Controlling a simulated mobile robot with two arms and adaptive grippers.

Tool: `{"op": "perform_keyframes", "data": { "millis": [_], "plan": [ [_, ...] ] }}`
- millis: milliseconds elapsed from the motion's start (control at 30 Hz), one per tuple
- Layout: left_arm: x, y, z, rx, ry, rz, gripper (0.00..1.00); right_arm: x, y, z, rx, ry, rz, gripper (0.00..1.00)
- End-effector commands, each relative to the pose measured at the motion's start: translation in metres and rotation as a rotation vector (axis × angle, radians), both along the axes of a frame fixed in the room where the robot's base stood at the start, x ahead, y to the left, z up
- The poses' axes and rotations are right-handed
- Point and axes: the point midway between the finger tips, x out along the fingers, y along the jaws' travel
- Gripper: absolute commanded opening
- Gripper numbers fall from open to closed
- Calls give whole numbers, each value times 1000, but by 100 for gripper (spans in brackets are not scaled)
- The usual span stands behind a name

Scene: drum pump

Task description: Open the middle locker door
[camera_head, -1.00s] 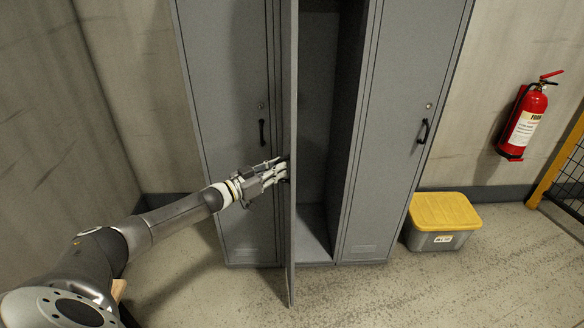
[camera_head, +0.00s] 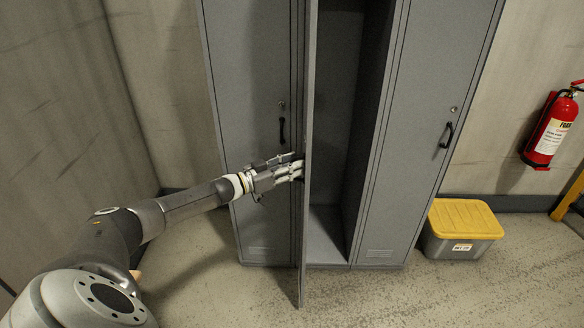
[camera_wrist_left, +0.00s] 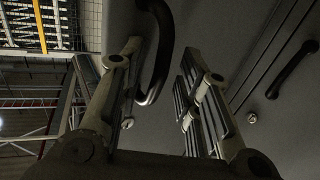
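The middle locker door (camera_head: 309,120) stands swung out, almost edge-on to my head camera, and the grey middle compartment (camera_head: 335,110) shows open to its right. My left gripper (camera_head: 297,169) is at the door's outer face, on its left side. In the left wrist view, the door's dark curved handle (camera_wrist_left: 160,60) lies between the spread fingers (camera_wrist_left: 158,95), nearer the left finger. A gap shows between the handle and the right fingers. The fingertips' contact with the door is unclear. My right gripper is not in view.
The left locker door (camera_head: 250,110) and right locker door (camera_head: 435,110) are closed. A grey bin with a yellow lid (camera_head: 465,218) stands on the floor at right. A red fire extinguisher (camera_head: 551,130) hangs on the wall. Floor in front of the lockers is clear.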

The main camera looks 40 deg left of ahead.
Motion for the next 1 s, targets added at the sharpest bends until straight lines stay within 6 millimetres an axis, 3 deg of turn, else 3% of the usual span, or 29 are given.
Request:
{"op": "perform_keyframes", "data": {
  "millis": [367, 1000],
  "plan": [
    [-7, 1, -3, 4, 4, -3, 32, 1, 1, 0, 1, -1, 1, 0],
    [-81, 29, -4, 5, 7, -2, 32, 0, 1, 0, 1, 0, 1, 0]
  ]
}}
